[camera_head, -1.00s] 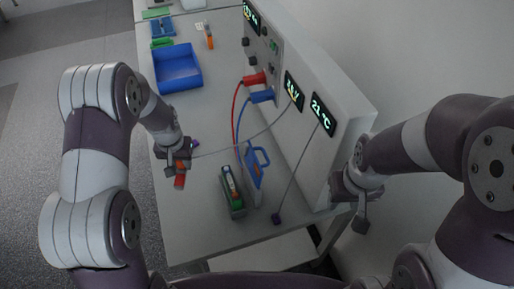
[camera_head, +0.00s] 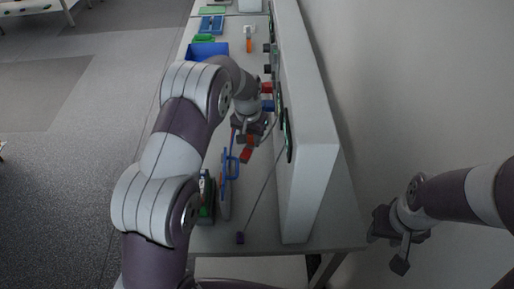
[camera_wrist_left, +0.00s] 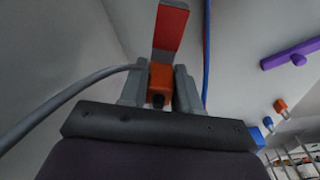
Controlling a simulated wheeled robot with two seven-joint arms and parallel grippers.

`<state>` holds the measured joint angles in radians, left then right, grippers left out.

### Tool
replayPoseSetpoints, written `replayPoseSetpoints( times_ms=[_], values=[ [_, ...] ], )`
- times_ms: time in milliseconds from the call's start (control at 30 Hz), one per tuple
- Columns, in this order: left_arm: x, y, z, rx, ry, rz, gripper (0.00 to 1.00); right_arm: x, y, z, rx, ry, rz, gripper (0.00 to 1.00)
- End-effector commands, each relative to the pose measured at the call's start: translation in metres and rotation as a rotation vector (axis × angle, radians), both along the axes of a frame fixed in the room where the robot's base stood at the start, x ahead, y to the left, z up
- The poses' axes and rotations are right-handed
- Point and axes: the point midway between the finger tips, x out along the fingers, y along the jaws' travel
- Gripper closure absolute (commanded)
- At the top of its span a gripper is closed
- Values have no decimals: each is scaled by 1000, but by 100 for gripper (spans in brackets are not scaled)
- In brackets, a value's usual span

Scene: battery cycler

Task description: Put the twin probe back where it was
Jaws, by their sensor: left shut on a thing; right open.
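The twin probe is an orange-red piece with a grey cable. My left gripper (camera_head: 248,142) is shut on it, close to the front face of the instrument housing. In the left wrist view the probe's orange body (camera_wrist_left: 160,80) sits between the fingers, with a flat red part (camera_wrist_left: 170,28) sticking out beyond them. The grey cable (camera_wrist_left: 65,95) leaves to the left. In the head view the probe's red end (camera_head: 246,155) shows below the fingers. My right gripper (camera_head: 392,240) is open and empty, right of the bench.
The housing (camera_head: 312,150) stands along the bench's right side. A blue-handled piece (camera_head: 231,165) and a green holder (camera_head: 207,212), partly behind my left arm, stand near it. A blue tray (camera_head: 205,50) stands farther back. A purple bar (camera_wrist_left: 290,54) shows in the wrist view.

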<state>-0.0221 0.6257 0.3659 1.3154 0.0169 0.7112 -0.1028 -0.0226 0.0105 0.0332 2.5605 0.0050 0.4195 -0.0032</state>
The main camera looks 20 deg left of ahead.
Motion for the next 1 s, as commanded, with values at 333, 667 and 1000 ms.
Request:
replayPoseSetpoints(
  times_ms=[333,667,1000],
  values=[
    [3,-12,-31,0,1,1,100,0,0,14,0,0,0,57],
    [5,-15,-70,1,-1,1,100,0,0,33,0,-1,0,57],
    [5,-15,-75,1,0,1,55,0,0,29,0,0,0,57]
  ],
)
